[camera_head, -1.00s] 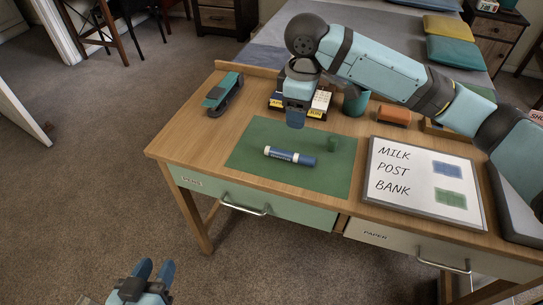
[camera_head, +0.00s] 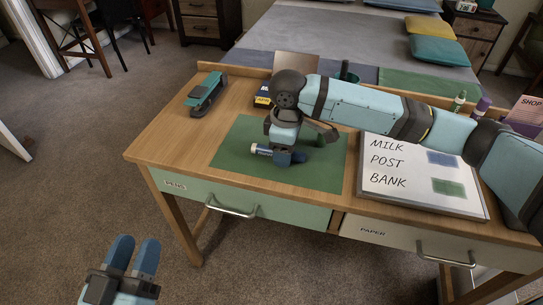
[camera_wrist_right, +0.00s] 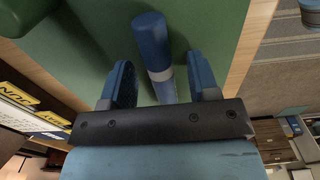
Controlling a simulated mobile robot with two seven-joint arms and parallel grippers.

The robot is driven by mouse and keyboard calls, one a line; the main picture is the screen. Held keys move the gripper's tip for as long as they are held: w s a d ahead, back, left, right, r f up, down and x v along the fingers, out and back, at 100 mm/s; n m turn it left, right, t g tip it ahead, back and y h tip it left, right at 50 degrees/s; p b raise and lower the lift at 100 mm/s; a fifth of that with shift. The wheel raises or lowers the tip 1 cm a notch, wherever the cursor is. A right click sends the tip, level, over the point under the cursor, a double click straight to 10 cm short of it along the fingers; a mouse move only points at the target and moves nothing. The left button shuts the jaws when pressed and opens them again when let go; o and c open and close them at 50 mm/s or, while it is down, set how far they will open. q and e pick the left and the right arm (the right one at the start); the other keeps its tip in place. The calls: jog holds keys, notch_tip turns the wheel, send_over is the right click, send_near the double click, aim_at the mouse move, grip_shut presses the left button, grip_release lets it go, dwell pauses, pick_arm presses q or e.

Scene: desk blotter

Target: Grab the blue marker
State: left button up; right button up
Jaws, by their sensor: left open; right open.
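The blue marker (camera_head: 260,149), blue with a white band, lies on the green blotter (camera_head: 232,137) on the desk. My right gripper (camera_head: 290,157) is low over it and hides its right part. In the right wrist view the marker (camera_wrist_right: 152,45) runs between the two open fingers of the right gripper (camera_wrist_right: 162,82). A gap shows on each side, so it is not clamped. My left gripper (camera_head: 133,255) is open and empty, off the desk at the lower left, above the carpet.
A small green object (camera_head: 320,139) stands on the blotter near my right gripper. A teal stapler (camera_head: 206,92) is at the back left. A whiteboard (camera_head: 405,190) reading MILK, POST, BANK lies to the right. The blotter's left part is clear.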

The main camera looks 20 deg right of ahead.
jog(key=shift+f, duration=0.15)
jog(key=c, duration=1)
